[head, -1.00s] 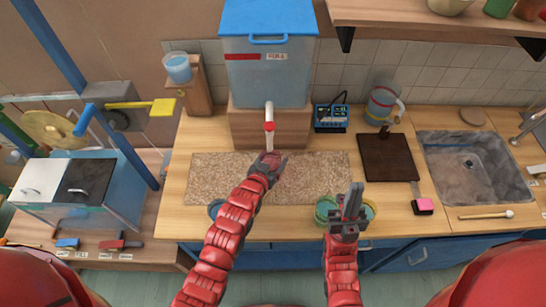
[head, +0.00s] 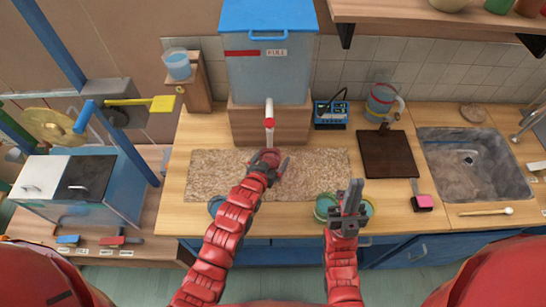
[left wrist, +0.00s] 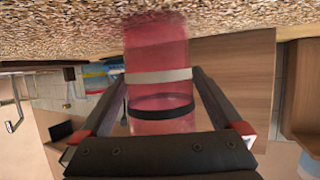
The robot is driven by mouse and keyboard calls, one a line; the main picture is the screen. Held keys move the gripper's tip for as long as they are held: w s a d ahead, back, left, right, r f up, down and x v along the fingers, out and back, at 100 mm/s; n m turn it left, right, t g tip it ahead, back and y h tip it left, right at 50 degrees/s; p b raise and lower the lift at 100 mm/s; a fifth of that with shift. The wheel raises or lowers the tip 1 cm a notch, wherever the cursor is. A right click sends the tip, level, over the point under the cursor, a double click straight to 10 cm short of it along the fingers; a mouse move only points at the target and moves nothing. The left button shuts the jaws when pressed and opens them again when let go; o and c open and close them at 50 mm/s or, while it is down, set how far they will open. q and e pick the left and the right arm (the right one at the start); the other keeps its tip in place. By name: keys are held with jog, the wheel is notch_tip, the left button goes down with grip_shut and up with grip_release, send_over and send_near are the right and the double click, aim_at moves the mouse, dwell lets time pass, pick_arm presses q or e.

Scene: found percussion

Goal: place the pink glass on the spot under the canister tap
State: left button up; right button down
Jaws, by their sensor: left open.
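The pink glass (left wrist: 160,85), with a white band and a black band, stands on the speckled mat (head: 215,170) below the canister's tap (head: 269,112). In the head view the glass (head: 267,155) is mostly hidden by my left gripper. My left gripper (head: 270,163) is open, with its fingers on either side of the glass; it also shows in the left wrist view (left wrist: 160,105). The spot itself is hidden. The blue canister (head: 268,75) stands on a wooden block. My right gripper (head: 350,190) looks shut and empty above the counter's front edge.
Green and teal bowls (head: 325,205) sit by my right gripper, and a blue bowl (head: 215,205) by my left arm. A dark board (head: 388,155), a measuring jug (head: 380,100) and a sink (head: 470,165) are to the right. A blue cup (head: 177,65) stands on a wooden stand at left.

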pick_arm(q)
jog(key=b+v, duration=0.3)
jog(key=v, duration=0.7)
jog(key=shift+a+f+b, duration=0.15)
jog(key=shift+f+b, duration=0.05)
jog(key=shift+b, duration=0.15)
jog(key=shift+s+a+r, duration=0.15)
jog(key=shift+s+r, duration=0.3)
jog(key=shift+s, duration=0.2)
jog(key=shift+f, duration=0.1)
